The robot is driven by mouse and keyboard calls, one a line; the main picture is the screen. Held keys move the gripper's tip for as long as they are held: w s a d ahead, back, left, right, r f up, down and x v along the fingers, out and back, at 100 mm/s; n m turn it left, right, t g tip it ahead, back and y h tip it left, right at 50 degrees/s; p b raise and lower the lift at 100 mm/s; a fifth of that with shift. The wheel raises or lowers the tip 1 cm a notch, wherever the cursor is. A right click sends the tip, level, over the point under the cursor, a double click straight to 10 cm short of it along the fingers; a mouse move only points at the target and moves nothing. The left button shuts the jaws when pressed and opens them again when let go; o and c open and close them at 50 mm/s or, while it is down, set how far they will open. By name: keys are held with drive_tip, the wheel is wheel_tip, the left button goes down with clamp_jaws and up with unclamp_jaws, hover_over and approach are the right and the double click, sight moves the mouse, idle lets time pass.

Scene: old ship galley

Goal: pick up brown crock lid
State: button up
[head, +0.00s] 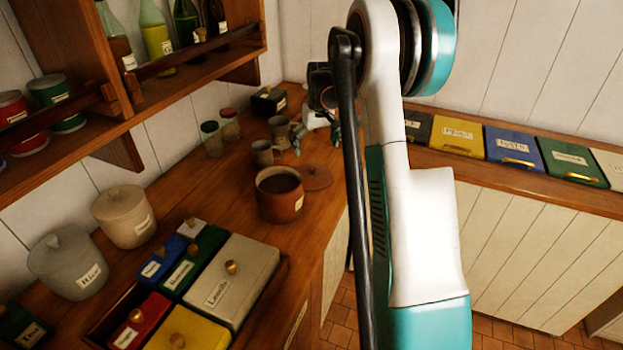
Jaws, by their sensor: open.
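The brown crock lid (316,177) lies flat on the wooden counter, just right of and behind the open brown crock (281,205). The crock has a pale label and dark contents. My gripper (315,141) is small in the view, beyond the lid and apart from it in the picture. It is open, with its fingers spread and nothing seen between them. My arm hides part of the gripper and the counter to the right; the gripper's height above the counter is hard to tell.
Metal mugs (266,153) and glass jars (212,139) stand left of my gripper. A dark box (268,102) is at the back. Lidded crocks (124,216) and labelled boxes (231,278) fill the near left counter. A bottle shelf (190,62) overhangs the left.

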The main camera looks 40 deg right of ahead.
hover_over(312, 168)
drive_tip(key=f, duration=0.4)
drive_tip(key=shift+d+f+b, duration=0.2)
drive_tip(key=shift+d+b, duration=0.2)
drive_tip(key=shift+w+a+f+b, duration=0.15)
drive_tip(key=shift+f+b, duration=0.35)
drive_tip(key=shift+f, duration=0.85)
drive_tip(key=shift+w+a+f+b, duration=0.1)
drive_tip(key=shift+f+b, duration=0.4)
drive_tip(key=shift+f, duration=0.85)
drive_tip(key=shift+r, duration=0.1)
drive_tip(key=shift+c, duration=0.2)
drive_tip(key=c, duration=1.4)
drive_tip(key=shift+s, duration=0.2)
clamp_jaws()
